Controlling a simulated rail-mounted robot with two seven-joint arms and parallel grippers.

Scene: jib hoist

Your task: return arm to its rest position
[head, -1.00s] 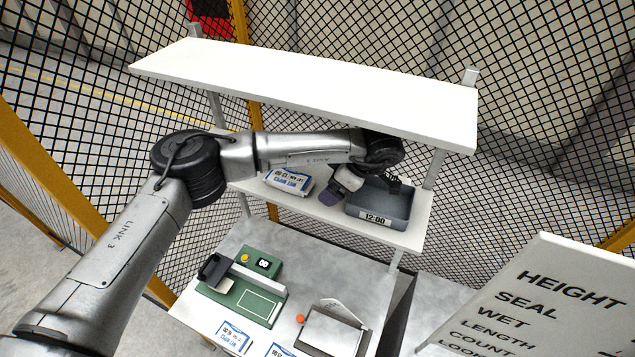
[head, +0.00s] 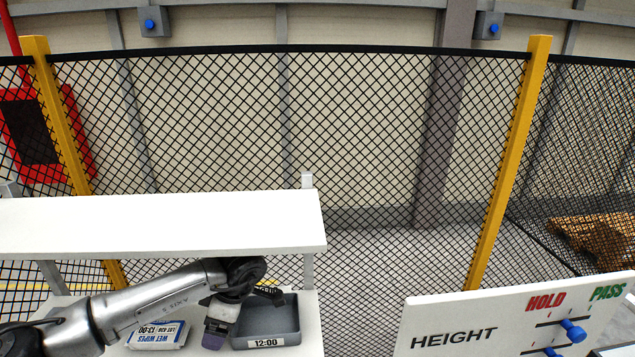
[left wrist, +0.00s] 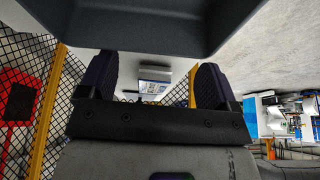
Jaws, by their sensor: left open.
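My left arm reaches in from the lower left, under the white upper shelf board, in the head view. My left gripper (head: 214,336) points down at the left side of a grey bin (head: 291,338) labelled 12:00. It is open, and I see nothing held. Its two dark fingers (left wrist: 155,85) stand apart in the left wrist view, with a blue-and-white pack visible beyond the gap. A dark grey surface (left wrist: 130,35), probably the bin, fills the top of that view. I cannot tell whether the gripper touches the bin. My right gripper is not in view.
The upper shelf board (head: 160,225) hangs close above my arm. A wet wipes pack (head: 157,335) lies left of the gripper. A white board (head: 500,325) marked HEIGHT, HOLD and PASS, with blue knobs, stands at right. Mesh fence (head: 370,150) closes the back.

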